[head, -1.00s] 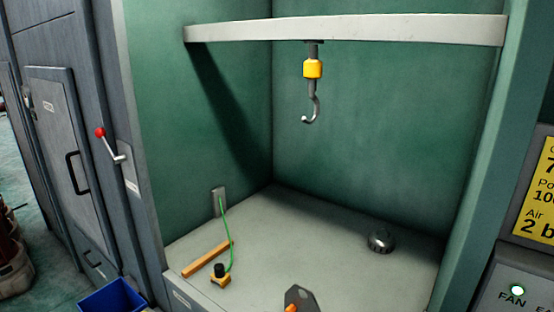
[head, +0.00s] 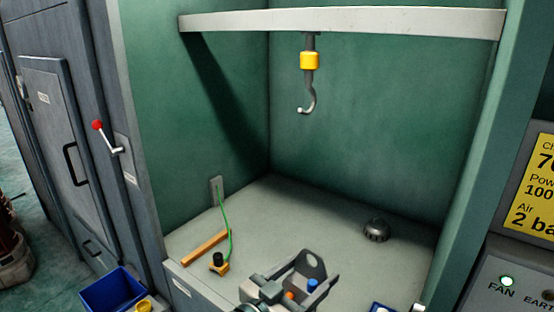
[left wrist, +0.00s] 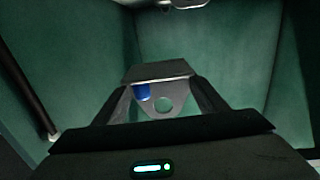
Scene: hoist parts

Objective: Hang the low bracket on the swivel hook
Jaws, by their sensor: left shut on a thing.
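The swivel hook (head: 311,90) hangs from a pale beam, below a yellow block, its curved tip open toward the left. My left gripper (head: 300,279) is low at the front of the bay, shut on the low bracket (head: 319,269). The bracket is a grey plate with a hole near its top; blue and orange parts show beside it. In the left wrist view the bracket (left wrist: 177,96) sits between the fingers, with its hole visible. The bracket is well below the hook and apart from it. My right gripper is not in view.
The pale beam (head: 350,21) crosses the bay top. A wooden strip (head: 204,247), a yellow-and-black part (head: 219,264) with a green cable and a grey dome (head: 376,230) are on the bay floor. A blue bin (head: 113,290) stands at lower left. Space beneath the hook is clear.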

